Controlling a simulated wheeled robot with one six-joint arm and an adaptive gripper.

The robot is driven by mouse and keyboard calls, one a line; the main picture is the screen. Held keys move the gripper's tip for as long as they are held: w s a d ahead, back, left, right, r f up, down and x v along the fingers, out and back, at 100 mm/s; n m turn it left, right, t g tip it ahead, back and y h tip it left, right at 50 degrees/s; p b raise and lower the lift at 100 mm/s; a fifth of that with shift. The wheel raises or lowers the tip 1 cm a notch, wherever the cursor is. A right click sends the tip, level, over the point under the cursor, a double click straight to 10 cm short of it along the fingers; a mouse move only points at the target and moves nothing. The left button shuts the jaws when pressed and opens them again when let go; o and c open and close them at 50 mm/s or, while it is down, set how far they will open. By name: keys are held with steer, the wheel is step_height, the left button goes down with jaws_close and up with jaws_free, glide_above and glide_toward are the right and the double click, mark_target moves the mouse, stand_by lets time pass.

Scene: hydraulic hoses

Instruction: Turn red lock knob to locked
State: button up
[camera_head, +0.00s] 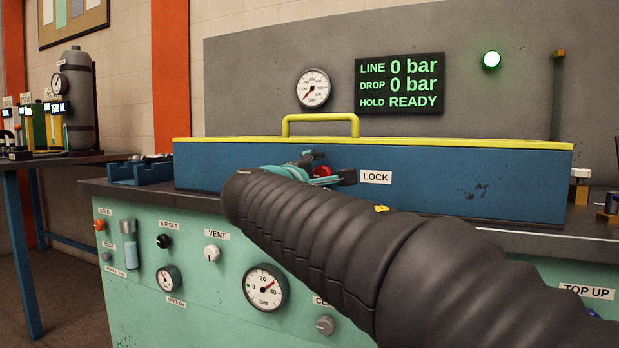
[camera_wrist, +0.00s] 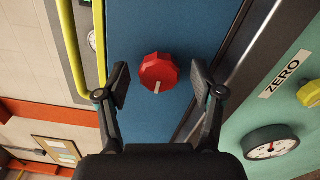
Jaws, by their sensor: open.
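The red lock knob (camera_wrist: 160,73) sits on the front of the blue box and carries a white mark at its lower edge in the wrist view. In the head view only a small part of the red knob (camera_head: 322,171) shows behind my gripper (camera_head: 322,176), left of the LOCK label (camera_head: 376,177). My gripper, also in the wrist view (camera_wrist: 159,84), is open. One finger pad is on each side of the knob, with a visible gap on both sides. My dark arm covers the lower middle of the head view.
The long blue box (camera_head: 480,185) has a yellow top edge and a yellow handle (camera_head: 320,118). The display (camera_head: 400,84) reads LINE 0 bar, DROP 0 bar, HOLD READY. A green lamp (camera_head: 491,60) is lit. Below, the green panel (camera_head: 135,295) holds knobs and gauges.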

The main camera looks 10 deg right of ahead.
steer(key=v, duration=1.2)
steer(key=s+a+f+m+g+y+p, duration=0.1)
steer(key=s+f+g+y, duration=0.15)
steer(key=f, duration=0.75)
steer(key=s+a+f+m+g+y+p, duration=0.1)
steer(key=f+g+y, duration=0.25)
steer(key=f, duration=0.55)
steer(key=s+d+f+m+g+y+p, duration=0.25)
steer(key=s+f+m, duration=0.2)
steer(key=s, duration=0.35)
steer(key=s+d+f+m+g+y+p, duration=0.1)
steer(key=s+d+f+m+y+p, duration=0.3)
steer(key=s, duration=0.3)
steer(key=d+m, duration=0.1)
steer(key=s+d+r+m+h+p, duration=0.1)
steer(key=d+r+m+h+p, duration=0.1)
steer(key=shift+s+r+t, duration=0.25)
steer(key=shift+s, duration=0.1)
